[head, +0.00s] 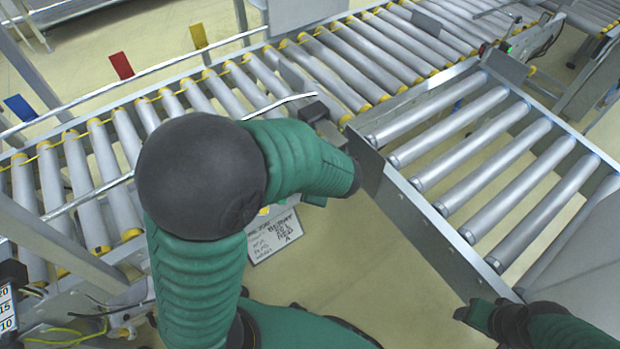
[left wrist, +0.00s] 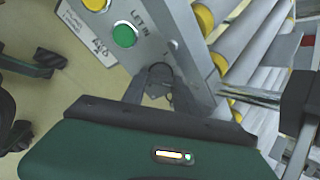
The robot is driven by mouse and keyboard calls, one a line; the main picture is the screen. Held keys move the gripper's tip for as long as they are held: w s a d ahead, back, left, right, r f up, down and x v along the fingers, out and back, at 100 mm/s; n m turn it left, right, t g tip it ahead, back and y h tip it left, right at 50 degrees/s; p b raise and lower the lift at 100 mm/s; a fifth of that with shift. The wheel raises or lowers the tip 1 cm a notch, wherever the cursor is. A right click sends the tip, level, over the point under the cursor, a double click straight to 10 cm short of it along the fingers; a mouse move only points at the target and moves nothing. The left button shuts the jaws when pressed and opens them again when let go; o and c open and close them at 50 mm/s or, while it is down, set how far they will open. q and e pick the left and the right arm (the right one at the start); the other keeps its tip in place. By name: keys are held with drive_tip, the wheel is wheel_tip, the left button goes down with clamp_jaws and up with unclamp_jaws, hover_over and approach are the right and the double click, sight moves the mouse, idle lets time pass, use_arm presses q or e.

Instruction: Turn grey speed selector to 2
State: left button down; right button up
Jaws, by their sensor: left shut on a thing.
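In the left wrist view, my left gripper (left wrist: 157,88) is at a grey control panel (left wrist: 195,62) on the conveyor's side. Its two fingers are shut on a small grey knob, the speed selector (left wrist: 158,74), mostly hidden between them. The number it points to cannot be read. In the head view my green left arm covers that gripper and the selector. My right gripper (head: 475,313) is low at the right in the head view, away from the panel; its fingers are too unclear to judge.
A green button (left wrist: 124,36) marked LET IN and a yellow button (left wrist: 96,4) sit close to the selector. A handwritten sign (head: 274,236) hangs below the conveyor. Roller conveyors (head: 330,65) fill the back, and another roller section (head: 490,165) stands at right.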

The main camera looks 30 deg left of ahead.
use_arm(q)
drive_tip(key=shift+w+d+f+n+b, duration=0.2)
drive_tip(key=shift+n+b, duration=0.5)
drive_tip(key=shift+b, duration=0.4)
drive_tip(key=n+t+b, duration=0.1)
drive_tip(key=n+b, duration=0.3)
drive_tip(key=b, duration=0.2)
drive_tip(key=shift+y, duration=0.3)
drive_tip(key=shift+r+n+b, duration=0.25)
drive_tip(key=shift+n+b, duration=1.15)
drive_tip(key=shift+n, duration=0.2)
drive_tip(key=c, duration=1.4)
unclamp_jaws()
drive_tip(key=shift+o, duration=0.8)
drive_tip(key=shift+d, duration=0.1)
drive_tip(key=shift+s, duration=0.1)
